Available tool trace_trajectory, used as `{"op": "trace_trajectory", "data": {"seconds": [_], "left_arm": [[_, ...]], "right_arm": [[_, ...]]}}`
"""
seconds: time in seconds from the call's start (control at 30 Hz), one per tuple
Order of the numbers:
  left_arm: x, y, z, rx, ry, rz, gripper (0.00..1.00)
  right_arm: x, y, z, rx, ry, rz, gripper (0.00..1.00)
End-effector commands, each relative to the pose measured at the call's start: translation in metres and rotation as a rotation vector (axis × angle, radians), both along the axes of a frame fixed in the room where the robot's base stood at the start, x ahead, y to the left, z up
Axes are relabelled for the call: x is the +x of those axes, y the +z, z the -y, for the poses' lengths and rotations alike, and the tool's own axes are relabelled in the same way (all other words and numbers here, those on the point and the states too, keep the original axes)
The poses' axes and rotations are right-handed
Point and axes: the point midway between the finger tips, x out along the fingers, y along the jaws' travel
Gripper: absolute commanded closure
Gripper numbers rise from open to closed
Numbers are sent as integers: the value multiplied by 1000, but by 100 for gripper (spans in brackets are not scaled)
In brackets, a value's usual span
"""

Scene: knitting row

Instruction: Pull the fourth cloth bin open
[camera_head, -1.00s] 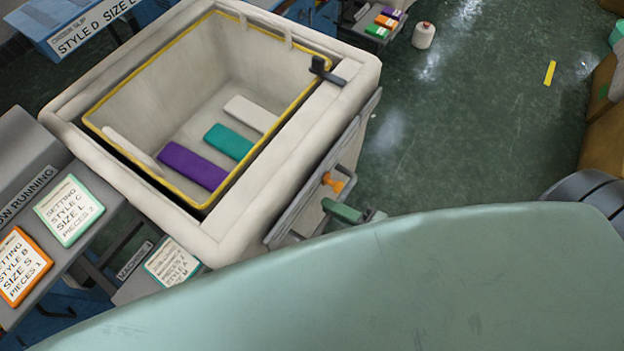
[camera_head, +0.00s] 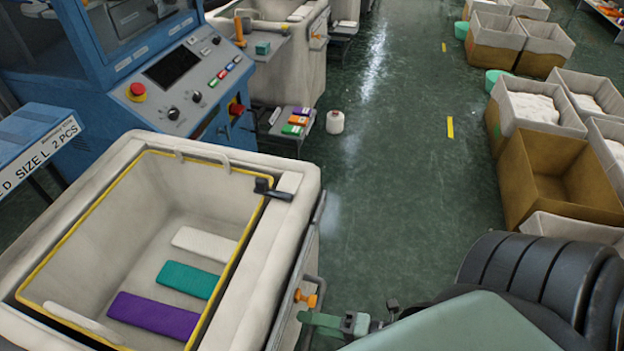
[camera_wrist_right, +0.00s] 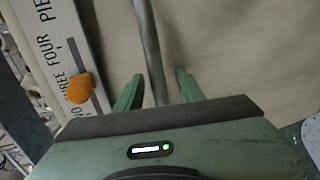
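A cream cloth bin (camera_head: 262,285) with a yellow-edged opening stands at the lower left of the head view. White, teal and purple flat pieces lie inside it. A grey rail (camera_head: 309,240) runs along its right side, beside an orange knob (camera_head: 308,297). My right gripper (camera_head: 303,318) is at this side, just below the knob. In the right wrist view, its two green fingers (camera_wrist_right: 157,88) are apart with a grey bar (camera_wrist_right: 150,45) between them and gaps on both sides. My left gripper is out of view. I cannot tell the bin's number in the row.
A blue machine with a control panel (camera_head: 185,75) stands behind the bin. Another cloth bin (camera_head: 285,75) is farther back, near a small rack with coloured pieces (camera_head: 296,124) and a white jug (camera_head: 335,122). Brown boxes (camera_head: 548,170) line the right. The green floor between is clear.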

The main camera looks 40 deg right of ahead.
Motion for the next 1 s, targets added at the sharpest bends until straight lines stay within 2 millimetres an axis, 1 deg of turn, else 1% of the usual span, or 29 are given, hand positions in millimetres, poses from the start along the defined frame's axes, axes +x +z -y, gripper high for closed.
{"op": "trace_trajectory", "data": {"seconds": [0.2, 0.3, 0.37, 0.6, 0.7, 0.83, 1.0], "left_arm": [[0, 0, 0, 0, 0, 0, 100], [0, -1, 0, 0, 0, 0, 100], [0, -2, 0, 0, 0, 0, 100], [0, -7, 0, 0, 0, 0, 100], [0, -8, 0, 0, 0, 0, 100], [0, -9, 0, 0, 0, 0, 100], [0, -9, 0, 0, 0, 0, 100]], "right_arm": [[0, 1, 0, 1, 0, 2, 62], [-2, 1, 2, 1, 0, 1, 62], [-8, 1, 5, 1, 0, -1, 62], [-40, 8, 29, 0, 0, -2, 62], [-52, 12, 37, 0, 0, -1, 62], [-60, 15, 43, 0, 0, 0, 62], [-62, 16, 45, 1, 0, 2, 62]]}}
